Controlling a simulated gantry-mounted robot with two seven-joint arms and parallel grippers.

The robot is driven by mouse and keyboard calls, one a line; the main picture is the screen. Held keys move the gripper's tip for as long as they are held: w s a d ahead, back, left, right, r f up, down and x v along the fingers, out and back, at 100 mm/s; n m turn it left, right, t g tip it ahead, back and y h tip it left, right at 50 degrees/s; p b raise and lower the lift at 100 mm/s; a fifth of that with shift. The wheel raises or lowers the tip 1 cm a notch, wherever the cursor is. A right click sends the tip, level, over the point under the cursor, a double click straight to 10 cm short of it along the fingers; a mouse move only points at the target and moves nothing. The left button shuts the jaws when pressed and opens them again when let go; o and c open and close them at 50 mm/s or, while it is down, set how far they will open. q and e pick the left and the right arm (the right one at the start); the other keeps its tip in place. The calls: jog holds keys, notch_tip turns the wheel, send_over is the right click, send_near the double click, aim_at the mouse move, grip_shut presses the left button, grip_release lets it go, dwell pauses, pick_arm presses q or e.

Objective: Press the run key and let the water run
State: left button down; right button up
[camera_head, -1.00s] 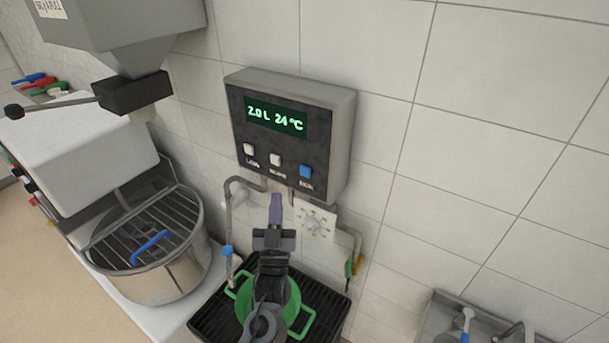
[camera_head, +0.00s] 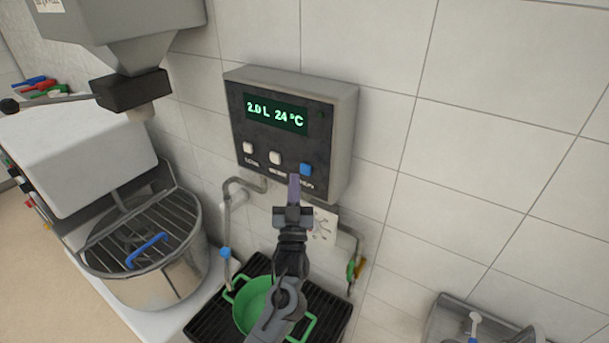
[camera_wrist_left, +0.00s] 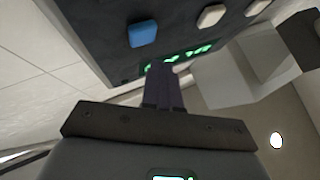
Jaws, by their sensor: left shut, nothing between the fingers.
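The water meter box (camera_head: 340,140) hangs on the tiled wall, and its green display (camera_head: 276,114) reads 2.0 L 24 °C. Below the display are two white keys, left (camera_head: 248,147) and middle (camera_head: 274,158), and a blue key (camera_head: 306,169) at the right. The key labels are too small to read surely. My left gripper (camera_head: 294,180) is shut and empty, its fingertips just below and left of the blue key. In the left wrist view the fingers (camera_wrist_left: 162,85) point toward the panel, with the blue key (camera_wrist_left: 142,33) apart from them. My right gripper is not in view.
A green pot (camera_head: 252,300) stands on a black grate (camera_head: 212,318) under the box, partly hidden by my arm. A spout pipe (camera_head: 227,215) hangs left of it. A mixer bowl (camera_head: 160,285) stands left; a sink (camera_head: 445,318) is lower right.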

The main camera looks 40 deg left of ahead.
aim_at(306, 169)
pick_arm(q)
jog(key=shift+w, duration=0.6)
dwell(0.9)
dwell(0.8)
jog(key=shift+w, duration=0.15)
jog(key=shift+w+a+b, duration=0.1)
jog(key=shift+w+b, duration=0.2)
jog(key=shift+b, duration=0.05)
